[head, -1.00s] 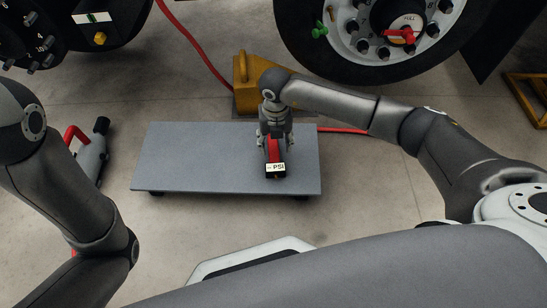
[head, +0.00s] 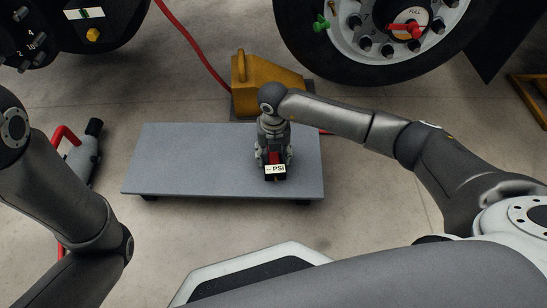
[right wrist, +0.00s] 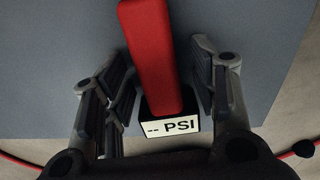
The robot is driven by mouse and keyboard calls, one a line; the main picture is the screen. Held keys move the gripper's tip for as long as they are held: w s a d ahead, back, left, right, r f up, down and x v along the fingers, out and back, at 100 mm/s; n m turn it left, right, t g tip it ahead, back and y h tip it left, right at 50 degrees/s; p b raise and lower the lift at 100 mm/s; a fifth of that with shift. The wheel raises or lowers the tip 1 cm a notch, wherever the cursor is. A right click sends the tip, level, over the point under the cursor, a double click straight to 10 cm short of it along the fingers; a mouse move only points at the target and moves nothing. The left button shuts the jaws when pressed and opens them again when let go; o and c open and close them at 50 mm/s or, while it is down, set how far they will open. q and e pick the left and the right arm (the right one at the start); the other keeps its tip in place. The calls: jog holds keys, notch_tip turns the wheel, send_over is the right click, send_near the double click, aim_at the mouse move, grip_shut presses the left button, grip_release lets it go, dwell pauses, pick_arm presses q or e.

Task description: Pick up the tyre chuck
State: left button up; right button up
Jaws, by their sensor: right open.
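The tyre chuck (head: 275,170) lies near the right end of a grey low platform (head: 190,160) in the head view. It has a red body and a black end with a white "-- PSI" label. In the right wrist view the tyre chuck (right wrist: 152,60) lies between my open right fingers, with a gap on each side. My right gripper (head: 273,160) points down over it and hides part of it in the head view. It also shows in the right wrist view (right wrist: 160,95). My left arm is at the left edge; its gripper is out of view.
A yellow wheel chock (head: 265,85) stands behind the platform, close to my right wrist. A truck wheel (head: 375,50) is at the back right. A red hose (head: 195,45) runs along the floor. A grey tool with a red handle (head: 80,150) lies left of the platform.

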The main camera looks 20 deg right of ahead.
jog(key=c, duration=1.1)
grip_shut()
jog(key=shift+r, duration=0.15)
